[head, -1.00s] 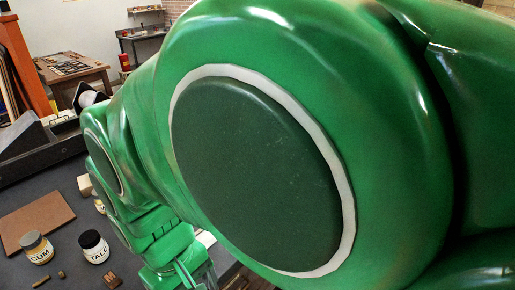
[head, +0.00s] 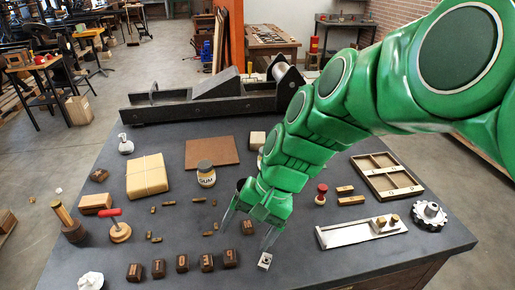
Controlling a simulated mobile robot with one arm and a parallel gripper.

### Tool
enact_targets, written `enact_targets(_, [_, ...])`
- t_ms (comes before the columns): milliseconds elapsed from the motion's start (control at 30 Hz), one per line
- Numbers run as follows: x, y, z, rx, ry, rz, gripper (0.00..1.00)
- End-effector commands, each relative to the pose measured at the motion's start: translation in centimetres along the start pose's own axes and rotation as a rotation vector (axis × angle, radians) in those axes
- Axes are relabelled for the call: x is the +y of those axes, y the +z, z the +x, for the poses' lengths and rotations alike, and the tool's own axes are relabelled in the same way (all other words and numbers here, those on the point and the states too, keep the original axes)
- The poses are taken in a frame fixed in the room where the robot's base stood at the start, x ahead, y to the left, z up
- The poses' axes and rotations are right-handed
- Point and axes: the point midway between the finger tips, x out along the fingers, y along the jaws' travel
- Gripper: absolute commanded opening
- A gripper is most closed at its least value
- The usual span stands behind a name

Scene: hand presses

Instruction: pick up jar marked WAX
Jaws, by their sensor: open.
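No label reading WAX shows in the head view. A jar marked GUM (head: 206,176), with a greyish lid, stands upright on the dark bench (head: 330,262). My green arm reaches down from the upper right. My gripper (head: 249,230) is open and empty, its fingers spread low over the bench, to the right of and nearer than the GUM jar. A dark rounded edge shows beside the gripper's left side; the rest of it is hidden. The arm also covers part of the bench behind it, and a jar there may be hidden.
Letter blocks (head: 182,263) stand in a row in front of the gripper. A small metal piece (head: 264,261) lies near the right finger. A wrapped parcel (head: 147,177) and a brown board (head: 212,152) lie left and behind. A wooden frame (head: 386,177) and metal tray (head: 361,231) are right.

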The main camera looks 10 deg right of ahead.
Motion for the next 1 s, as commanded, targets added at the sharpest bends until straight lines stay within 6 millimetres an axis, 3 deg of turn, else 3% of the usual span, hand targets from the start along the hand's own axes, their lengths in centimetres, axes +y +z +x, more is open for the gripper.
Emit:
enact_targets(300, [-5.4,-7.3,-0.3,-0.038,-0.27,0.288,0.84])
enact_targets(500, [-7.2,-12.9,-1.1,-0.068,-0.434,0.5,0.84])
enact_targets(767, [-7.2,-21.1,-2.1,-0.117,-0.635,0.807,0.84])
enact_targets(1000, [-4.4,-29.3,-2.9,-0.163,-0.816,1.118,0.84])
